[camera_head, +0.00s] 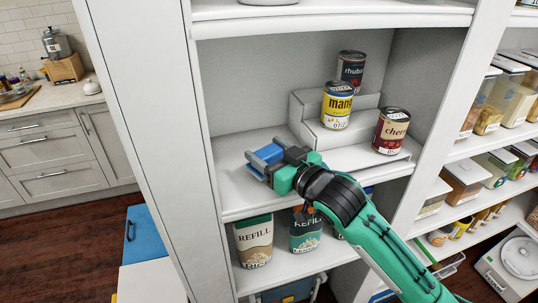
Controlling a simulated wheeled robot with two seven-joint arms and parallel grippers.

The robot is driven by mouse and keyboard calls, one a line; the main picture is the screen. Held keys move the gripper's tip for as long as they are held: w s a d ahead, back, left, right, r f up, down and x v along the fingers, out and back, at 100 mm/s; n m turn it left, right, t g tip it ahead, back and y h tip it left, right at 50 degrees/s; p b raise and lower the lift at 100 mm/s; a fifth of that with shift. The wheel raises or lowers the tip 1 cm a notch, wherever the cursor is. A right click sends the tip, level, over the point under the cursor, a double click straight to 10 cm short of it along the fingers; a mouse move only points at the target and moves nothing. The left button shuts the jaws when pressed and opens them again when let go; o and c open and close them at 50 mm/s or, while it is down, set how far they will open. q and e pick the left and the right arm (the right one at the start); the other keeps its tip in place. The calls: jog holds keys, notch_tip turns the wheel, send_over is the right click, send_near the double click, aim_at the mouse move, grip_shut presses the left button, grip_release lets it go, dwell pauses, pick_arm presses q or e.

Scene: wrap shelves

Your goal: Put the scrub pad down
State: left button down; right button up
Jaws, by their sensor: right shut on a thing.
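My right gripper (263,164) reaches in from the lower right and is shut on a blue block, the scrub pad (269,153). The grey fingers cover part of the pad. The pad shows in front of the left part of the middle shelf (233,196), left of the white stepped riser. I cannot tell whether it touches the shelf board or hangs above it. My left gripper is not in view.
A white stepped riser (347,156) holds a rhubarb can (350,69), a mango can (337,105) and a cherry can (391,131). Refill pouches (254,242) stand on the shelf below. The middle shelf's left part looks bare. Upright panels bound the bay.

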jog(key=shift+s+f, duration=0.1)
jog(key=shift+f, duration=0.6)
jog(key=shift+f, duration=0.2)
jog(key=o, duration=0.7)
jog(key=shift+d+r, duration=0.1)
jog(key=shift+r, duration=0.05)
jog(key=b+v, duration=0.3)
jog(key=v, duration=0.8)
jog(key=shift+s+d, duration=0.3)
